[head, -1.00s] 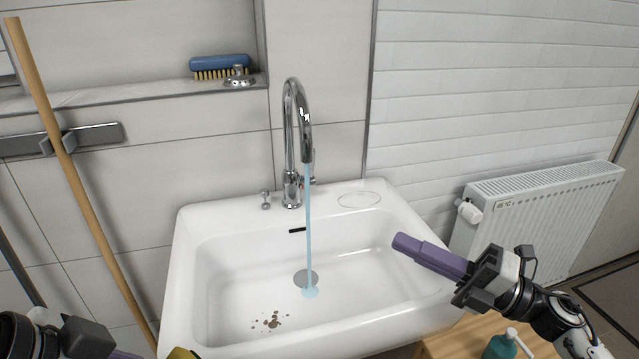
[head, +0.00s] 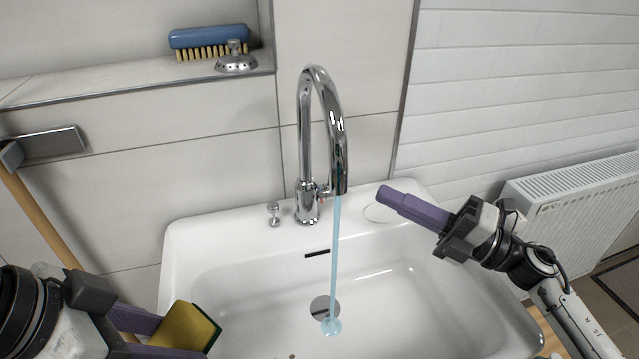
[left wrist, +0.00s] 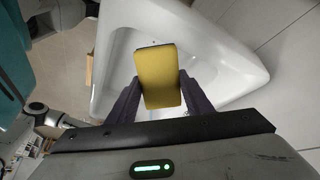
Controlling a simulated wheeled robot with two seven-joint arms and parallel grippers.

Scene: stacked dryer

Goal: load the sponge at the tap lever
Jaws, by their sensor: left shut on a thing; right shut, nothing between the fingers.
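The yellow sponge (head: 186,330) with a dark green side is held in my left gripper (head: 150,335) at the lower left, at the sink's near left. It also shows between the purple fingers in the left wrist view (left wrist: 158,78). The chrome tap (head: 308,140) stands at the back of the white sink (head: 250,265), with a blue stream of water (head: 335,250) running down to the drain. The small tap lever (head: 324,192) is at the tap's base, partly behind the spout. My right gripper (head: 382,194) is shut and empty, to the right of the tap over the basin's back rim.
A blue brush (head: 208,38) and a metal drain strainer (head: 237,62) lie on the wall ledge. A wooden pole (head: 40,222) leans at the left. A white radiator (head: 580,215) is on the right wall. The space above the basin is mostly clear.

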